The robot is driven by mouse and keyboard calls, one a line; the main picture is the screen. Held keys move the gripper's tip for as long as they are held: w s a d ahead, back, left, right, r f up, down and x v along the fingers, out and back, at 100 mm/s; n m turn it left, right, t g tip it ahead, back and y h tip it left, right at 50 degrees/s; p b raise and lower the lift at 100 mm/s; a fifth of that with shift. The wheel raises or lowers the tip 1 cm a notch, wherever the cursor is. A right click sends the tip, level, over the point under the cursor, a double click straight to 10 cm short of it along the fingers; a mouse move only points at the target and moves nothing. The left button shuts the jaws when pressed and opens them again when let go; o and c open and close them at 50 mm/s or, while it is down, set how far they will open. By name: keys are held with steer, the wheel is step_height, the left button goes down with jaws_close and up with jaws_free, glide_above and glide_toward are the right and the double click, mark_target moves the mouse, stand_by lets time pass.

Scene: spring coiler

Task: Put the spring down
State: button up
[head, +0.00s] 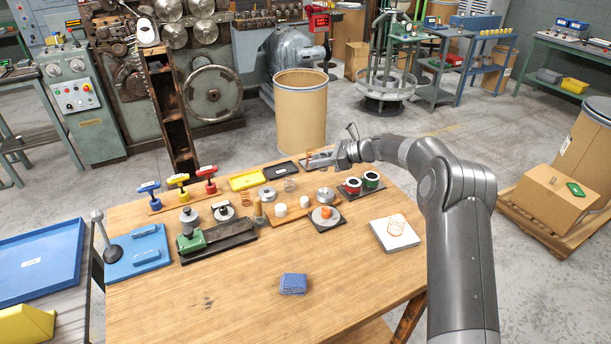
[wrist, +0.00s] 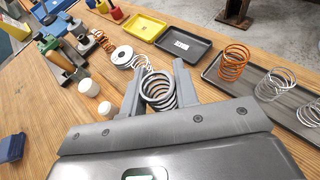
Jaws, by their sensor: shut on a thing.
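My gripper (wrist: 157,72) is shut on a grey wire spring (wrist: 159,92), which sits between its two fingers in the wrist view. In the head view my gripper (head: 312,163) is over the far edge of the wooden table; I cannot make out the held spring clearly there. A dark tray (wrist: 221,88) lies to the right of my gripper in the wrist view, with an orange spring (wrist: 234,62) and silver springs (wrist: 274,85) on it. The gap under the held spring is hidden.
A yellow tray (head: 247,180) and a black labelled tray (head: 282,171) lie left of my gripper.

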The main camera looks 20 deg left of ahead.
glide_above(305, 182)
step_height(305, 182, down, 3)
steer(key=shift+s+r, duration=0.1)
steer(key=shift+f, duration=2.05)
steer(key=shift+f, duration=0.1)
steer(key=o, duration=0.8)
steer(key=v, duration=1)
steer(key=shift+d, duration=0.25)
steer(key=shift+v, duration=0.85)
steer(key=shift+r, duration=0.25)
